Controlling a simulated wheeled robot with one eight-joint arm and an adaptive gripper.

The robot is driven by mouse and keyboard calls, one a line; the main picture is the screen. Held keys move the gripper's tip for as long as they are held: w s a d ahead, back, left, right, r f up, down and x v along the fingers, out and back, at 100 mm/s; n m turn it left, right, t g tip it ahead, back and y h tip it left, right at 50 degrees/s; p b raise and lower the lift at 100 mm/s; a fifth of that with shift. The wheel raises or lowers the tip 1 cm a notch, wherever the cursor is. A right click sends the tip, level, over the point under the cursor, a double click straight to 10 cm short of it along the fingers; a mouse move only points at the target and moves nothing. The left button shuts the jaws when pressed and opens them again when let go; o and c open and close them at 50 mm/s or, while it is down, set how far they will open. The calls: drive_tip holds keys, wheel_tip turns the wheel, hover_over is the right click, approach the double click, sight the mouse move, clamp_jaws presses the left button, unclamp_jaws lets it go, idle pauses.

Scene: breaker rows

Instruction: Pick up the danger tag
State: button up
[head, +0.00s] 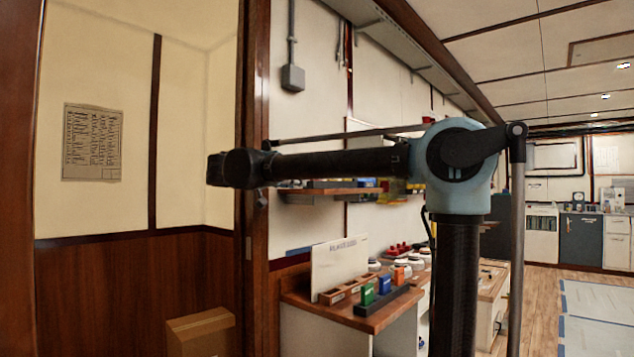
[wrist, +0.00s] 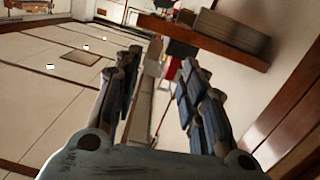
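I cannot make out a danger tag for certain in either view. My gripper (head: 218,170) is at the left end of my raised, level arm in the head view, in front of the dark wooden door post and above the workbench. In the wrist view my gripper (wrist: 158,64) shows two dark fingers set apart, with no object held between them. A small red patch (wrist: 172,68) shows between the fingers, some way beyond them, too small to identify.
A workbench (head: 372,318) carries a white board (head: 339,266), blue, green and orange blocks and several round white-and-red items. A wall shelf (head: 325,191) is above it, partly behind my arm. A cardboard box (head: 200,332) stands lower left. Open floor (head: 540,290) lies at right.

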drive_tip(key=a+r, duration=0.2)
drive_tip(key=a, duration=0.2)
drive_tip(key=shift+m+t, duration=0.3)
drive_tip(key=shift+t, duration=0.2)
drive_tip(key=shift+x, duration=8.7)
drive_tip(key=shift+s+r, duration=0.1)
drive_tip(key=shift+r, duration=0.1)
clamp_jaws()
